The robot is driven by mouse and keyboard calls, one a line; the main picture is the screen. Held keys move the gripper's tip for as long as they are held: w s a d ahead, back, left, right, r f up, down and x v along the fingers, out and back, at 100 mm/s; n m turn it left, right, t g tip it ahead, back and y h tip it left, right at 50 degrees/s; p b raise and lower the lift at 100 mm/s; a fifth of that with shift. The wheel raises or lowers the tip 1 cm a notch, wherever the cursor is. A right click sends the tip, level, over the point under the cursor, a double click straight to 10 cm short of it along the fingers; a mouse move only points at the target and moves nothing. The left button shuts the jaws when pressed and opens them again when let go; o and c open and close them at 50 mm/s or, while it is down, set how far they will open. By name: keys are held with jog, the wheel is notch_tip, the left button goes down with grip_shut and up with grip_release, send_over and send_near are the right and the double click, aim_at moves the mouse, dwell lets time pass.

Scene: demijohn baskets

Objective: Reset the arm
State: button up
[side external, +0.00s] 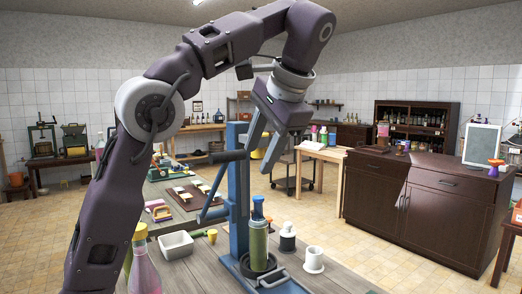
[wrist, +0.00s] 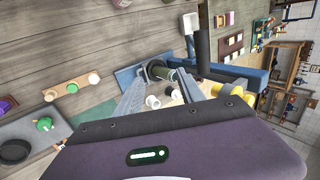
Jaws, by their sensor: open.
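My gripper (side external: 262,152) hangs from the raised arm, high over the wooden table, with its fingers pointing down. It is open, and I see nothing held between its fingers. In the wrist view the two grey fingers (wrist: 163,82) are spread apart. Beyond them are a green bottle (wrist: 162,71) and a blue stand (wrist: 128,76). In the side view the blue stand (side external: 238,190) rises beside the gripper, and the green bottle with a blue top (side external: 259,238) stands upright on its base, below the gripper. The gap between gripper and stand is hard to judge.
A dark handle (side external: 227,157) sticks out from the stand. A white tray (side external: 176,245), a pink bottle (side external: 144,272), a black-and-white bottle (side external: 287,238) and a white cup (side external: 314,260) stand on the table. A brown cabinet (side external: 420,205) is at the right. Air above the table's right side looks clear.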

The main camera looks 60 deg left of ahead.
jog(key=shift+a, duration=0.1)
jog(key=s+d+f+t+h, duration=0.2)
jog(key=s+d+f+h, duration=0.1)
jog(key=s+f, duration=0.6)
jog(key=s+d+f+t+h, duration=0.3)
jog(key=s+d+f, duration=0.1)
jog(key=s+f, duration=0.5)
jog(key=shift+s+d+f+t+h, duration=0.2)
jog(key=shift+s+f+t+h, duration=0.1)
jog(key=shift+f, duration=0.1)
dwell(1.9)
